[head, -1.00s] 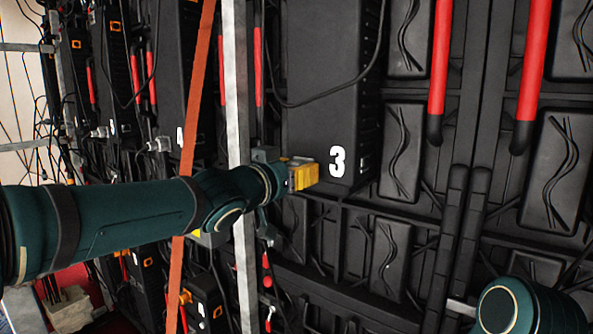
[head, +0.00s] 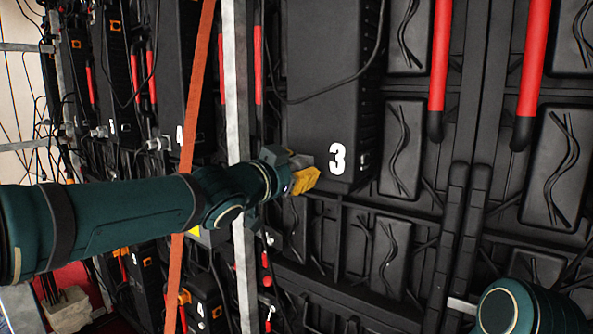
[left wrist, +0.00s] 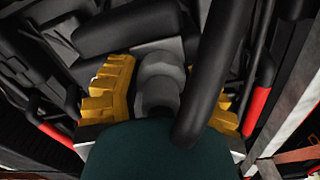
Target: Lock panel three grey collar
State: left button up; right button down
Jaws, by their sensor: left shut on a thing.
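Panel three's black box (head: 318,110) carries a white "3" near its lower right corner. My left gripper (head: 302,180), with yellow fingers, is at the lower left edge of that box. In the left wrist view its yellow fingers stand on both sides of a grey ribbed collar (left wrist: 160,72), and the gripper (left wrist: 165,98) is shut on it. A thick black cable or tube (left wrist: 212,75) crosses in front and hides part of the right finger. The collar cannot be made out in the head view. My right gripper is out of view.
A grey upright post (head: 236,90) and an orange strap (head: 196,100) stand close to my left forearm. Red-sleeved bars (head: 440,60) run down the frame at right. A loose black cable (head: 330,95) hangs across the panel's box.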

pick_arm(q)
jog(key=shift+m+b, duration=0.45)
jog(key=shift+m, duration=1.65)
jog(key=shift+d, duration=0.1)
jog(key=o, duration=1.2)
jog(key=v, duration=1.2)
jog(key=shift+f, duration=0.15)
